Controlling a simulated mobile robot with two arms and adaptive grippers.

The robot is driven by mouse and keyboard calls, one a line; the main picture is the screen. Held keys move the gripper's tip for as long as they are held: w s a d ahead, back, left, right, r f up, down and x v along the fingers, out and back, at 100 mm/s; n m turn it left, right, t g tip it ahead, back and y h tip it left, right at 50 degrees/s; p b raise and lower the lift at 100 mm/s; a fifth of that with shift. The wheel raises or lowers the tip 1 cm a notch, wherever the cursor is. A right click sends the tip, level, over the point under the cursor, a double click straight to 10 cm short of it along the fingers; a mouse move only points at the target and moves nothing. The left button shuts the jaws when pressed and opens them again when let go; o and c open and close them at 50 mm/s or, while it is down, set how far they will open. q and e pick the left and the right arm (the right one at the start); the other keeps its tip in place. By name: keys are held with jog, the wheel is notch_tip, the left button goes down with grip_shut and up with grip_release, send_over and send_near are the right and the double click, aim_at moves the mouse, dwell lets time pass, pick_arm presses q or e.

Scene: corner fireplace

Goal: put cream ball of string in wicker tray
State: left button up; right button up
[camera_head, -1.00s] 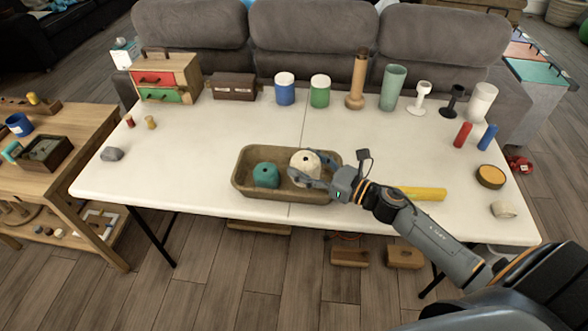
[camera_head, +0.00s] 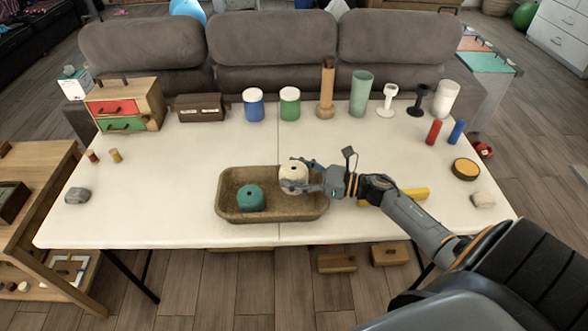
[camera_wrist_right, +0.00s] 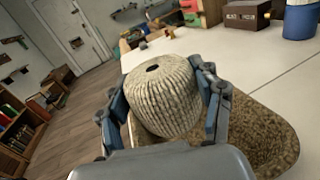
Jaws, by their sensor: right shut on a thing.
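The cream ball of string (camera_head: 293,178) is between the fingers of my right gripper (camera_head: 307,176), over the right part of the wicker tray (camera_head: 272,211). In the right wrist view the ribbed ball (camera_wrist_right: 163,95) sits between both fingers, with the brown tray (camera_wrist_right: 262,135) below and to the right. I cannot tell whether the ball touches the tray floor. A teal ball of string (camera_head: 250,198) lies in the left part of the tray. My right gripper is shut on the cream ball. My left gripper is not in view.
A yellow bar (camera_head: 408,193) lies right of the tray, partly behind my arm. Along the back stand a small drawer chest (camera_head: 125,107), a blue jar (camera_head: 253,105), a green jar (camera_head: 289,104) and a wooden bottle (camera_head: 326,90). The table's left half (camera_head: 150,190) is mostly clear.

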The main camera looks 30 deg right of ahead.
jog(key=shift+f, duration=0.85)
jog(key=o, duration=1.3)
jog(key=v, duration=1.2)
